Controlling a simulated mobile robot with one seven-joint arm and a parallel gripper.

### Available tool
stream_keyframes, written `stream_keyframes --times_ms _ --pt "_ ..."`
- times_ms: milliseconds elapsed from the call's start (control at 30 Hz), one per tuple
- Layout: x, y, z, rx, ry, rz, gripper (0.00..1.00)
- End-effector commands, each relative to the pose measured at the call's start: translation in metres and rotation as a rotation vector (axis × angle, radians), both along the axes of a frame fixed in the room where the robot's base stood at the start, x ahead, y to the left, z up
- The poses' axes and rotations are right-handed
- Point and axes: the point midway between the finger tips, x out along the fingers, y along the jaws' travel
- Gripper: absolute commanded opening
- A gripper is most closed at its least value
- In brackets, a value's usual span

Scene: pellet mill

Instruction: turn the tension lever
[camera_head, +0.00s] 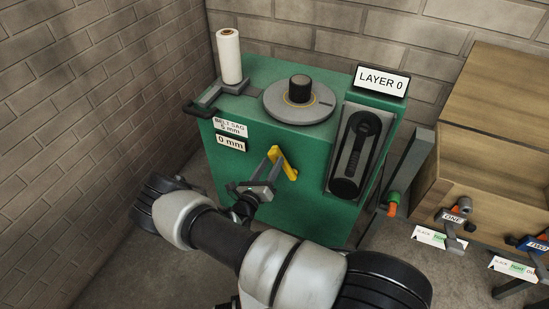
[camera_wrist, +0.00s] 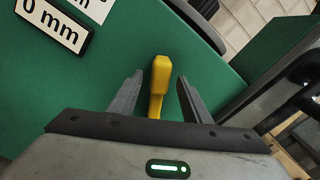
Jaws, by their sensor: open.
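The tension lever is a yellow bar (camera_head: 284,163) on the front of the green pellet mill (camera_head: 292,205). In the head view it slants, with its upper end near the middle of the front face. In the wrist view the yellow lever (camera_wrist: 159,80) stands between my two fingers. My gripper (camera_head: 260,182) is open, with one finger on each side of the lever; the wrist view shows the open fingers (camera_wrist: 156,88) with a gap to the lever on both sides. The lever's lower part is partly hidden by my gripper.
The "BELT SAG 5 mm" label (camera_head: 231,126) and "0 mm" display (camera_head: 231,143) are left of the lever. A black slotted panel (camera_head: 355,155) is on its right. A white roll (camera_head: 229,57), a grey disc with black knob (camera_head: 300,98) and "LAYER 0" sign (camera_head: 382,81) are on top. Wooden bins (camera_head: 490,165) stand right.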

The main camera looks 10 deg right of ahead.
Motion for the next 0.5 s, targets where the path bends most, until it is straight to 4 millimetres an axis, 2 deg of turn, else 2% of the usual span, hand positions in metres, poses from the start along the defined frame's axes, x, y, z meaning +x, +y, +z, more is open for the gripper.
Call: stream_keyframes --times_ms 33,300,500 --pt "-0.011 0.009 0.001 0.000 0.002 0.003 0.44" --pt "-0.065 0.048 0.000 0.000 0.002 0.003 0.44" --pt "-0.094 0.069 0.000 0.000 0.000 0.001 0.44"
